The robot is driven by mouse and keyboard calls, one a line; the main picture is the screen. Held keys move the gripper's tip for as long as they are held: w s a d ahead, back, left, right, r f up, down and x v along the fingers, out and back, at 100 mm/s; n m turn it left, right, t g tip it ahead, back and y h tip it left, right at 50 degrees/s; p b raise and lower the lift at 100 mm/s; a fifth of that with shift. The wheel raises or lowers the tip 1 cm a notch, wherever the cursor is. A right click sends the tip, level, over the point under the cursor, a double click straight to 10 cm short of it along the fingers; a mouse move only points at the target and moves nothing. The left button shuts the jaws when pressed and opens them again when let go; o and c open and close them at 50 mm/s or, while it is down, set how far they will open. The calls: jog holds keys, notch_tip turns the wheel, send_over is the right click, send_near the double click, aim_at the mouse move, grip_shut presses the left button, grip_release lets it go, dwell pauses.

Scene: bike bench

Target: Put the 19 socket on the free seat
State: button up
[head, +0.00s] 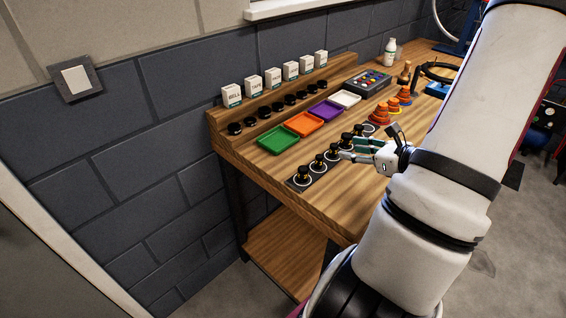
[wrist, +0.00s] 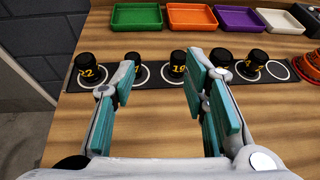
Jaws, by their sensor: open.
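The socket that appears to read 19 (wrist: 178,66) stands upright on a dark strip (wrist: 153,75) with white ring seats. In the wrist view it lies between the fingers of my gripper (wrist: 170,82), which is open and holds nothing. A bare white ring, the free seat (wrist: 277,71), shows near the strip's right end. Other black sockets stand along the strip: one marked 22 (wrist: 90,68) at the left, one partly behind my left finger (wrist: 134,61), and two (wrist: 221,57) (wrist: 252,64) to the right. In the head view my gripper (head: 362,149) is beside the strip's row.
Green (head: 279,138), orange (head: 305,124), purple (head: 326,111) and white (head: 346,99) trays lie behind the strip. Orange stacked cones (head: 380,114) stand beyond its right end. Labelled boxes (head: 253,85) line the back shelf. The bench front (wrist: 60,135) is bare wood.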

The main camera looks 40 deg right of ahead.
jog(key=w+a+r+n+g+y, duration=0.2)
jog(key=a+r+n+y, duration=0.1)
jog(key=a+n, duration=0.4)
jog(key=w+a+r+n+g+y, duration=0.2)
jog(key=a+r+n+g, duration=0.15)
jog(key=a, duration=0.55)
jog(key=w+a+r+n+g+y, duration=0.1)
jog(key=w+a+r+n+y, duration=0.15)
jog(key=a+n, duration=0.5)
jog(key=s+a+r+n+g+h, duration=0.2)
jog(key=s+a+r+n+h, duration=0.5)
jog(key=n, duration=1)
jog(key=s+a+r, duration=0.1)
jog(key=s+a, duration=0.2)
jog(key=s, duration=0.1)
jog(key=shift+s+a+r+n, duration=0.3)
jog(key=shift+s+r+n, duration=0.05)
jog(key=shift+n, duration=0.05)
